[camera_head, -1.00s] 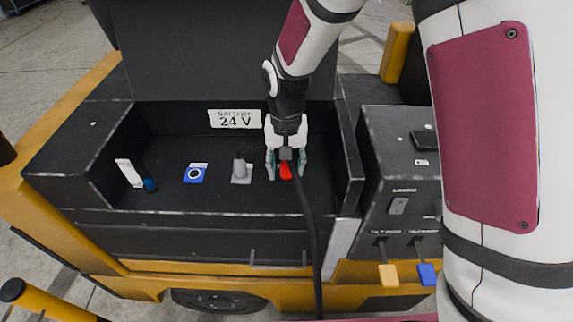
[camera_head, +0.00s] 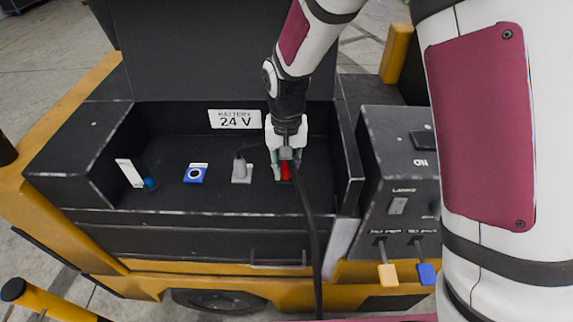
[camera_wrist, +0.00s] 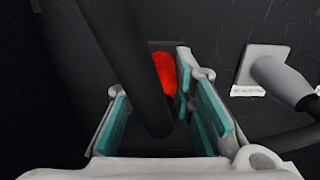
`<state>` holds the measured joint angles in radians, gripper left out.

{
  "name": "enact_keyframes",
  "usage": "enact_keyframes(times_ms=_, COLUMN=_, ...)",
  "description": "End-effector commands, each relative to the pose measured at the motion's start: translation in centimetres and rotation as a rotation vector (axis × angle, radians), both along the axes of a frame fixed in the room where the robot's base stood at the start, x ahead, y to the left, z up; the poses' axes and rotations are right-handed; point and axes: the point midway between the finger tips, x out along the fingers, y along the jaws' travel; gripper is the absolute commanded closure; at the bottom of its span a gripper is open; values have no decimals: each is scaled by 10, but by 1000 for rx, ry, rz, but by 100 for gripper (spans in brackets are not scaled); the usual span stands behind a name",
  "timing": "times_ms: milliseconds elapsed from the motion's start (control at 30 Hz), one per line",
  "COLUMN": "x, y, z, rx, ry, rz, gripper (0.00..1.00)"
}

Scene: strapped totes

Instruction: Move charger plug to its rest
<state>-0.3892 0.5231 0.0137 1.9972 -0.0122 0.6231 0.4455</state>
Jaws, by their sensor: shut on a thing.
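The charger plug, a red connector (camera_head: 285,171) with a grey back and a thick black cable (camera_head: 310,220), is at the right of the black battery bay floor. Its red body also shows in the wrist view (camera_wrist: 165,72), partly hidden by the cable. My gripper (camera_head: 286,172) points down over it, with teal-padded fingers shut on it from both sides. The plug's lower end is hidden, so I cannot tell whether it is seated in something. Which fitting is its rest is not marked.
Left of the plug stands a grey fitting on a light plate (camera_head: 241,172). Further left are a blue square fitting (camera_head: 195,173) and a white bar (camera_head: 130,173). The bay's right wall (camera_head: 352,160) is close to my gripper. A switch box (camera_head: 398,175) stands beyond it.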

Motion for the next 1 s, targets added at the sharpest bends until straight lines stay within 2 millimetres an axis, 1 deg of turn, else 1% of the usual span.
enact_keyframes(times_ms=100, x=0, y=1, z=7, rx=2, ry=-3, rz=1, gripper=100)
enact_keyframes(times_ms=1000, x=0, y=0, z=39, rx=1, ry=-2, rz=0, gripper=100)
